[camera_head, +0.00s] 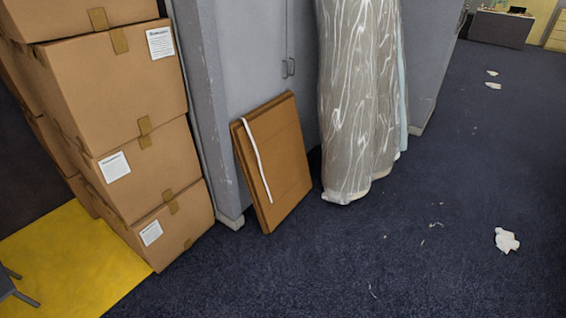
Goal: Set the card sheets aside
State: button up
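The card sheets (283,150) are flat brown sheets in a small stack. They stand on the floor, tilted back against a grey panelled wall or cabinet. A white strip (257,160) hangs down over their front near the left edge. How many sheets there are cannot be told.
Stacked cardboard boxes (118,95) stand at left, beside a yellow floor patch (70,262). Plastic-wrapped rolls (350,100) stand right of the sheets. Dark carpet (330,260) is mostly clear in front, with white scraps (506,240) at right. No cloth table is seen.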

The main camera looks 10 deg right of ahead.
aim_at(268, 143)
jog(key=i+z, duration=0.1)
jog(key=i, duration=0.35)
jog(key=i+j+z, duration=0.15)
jog(key=i, duration=0.35)
jog(key=i+j+z, duration=0.1)
jog(key=i, duration=0.35)
jog(key=i+j+z, duration=0.1)
jog(key=i, duration=0.35)
jog(key=i+j+z, duration=0.1)
jog(key=i+j, duration=0.2)
jog(key=i, duration=0.15)
jog(key=i+j+z, duration=0.15)
jog(key=i, duration=0.25)
jog(key=j, duration=0.1)
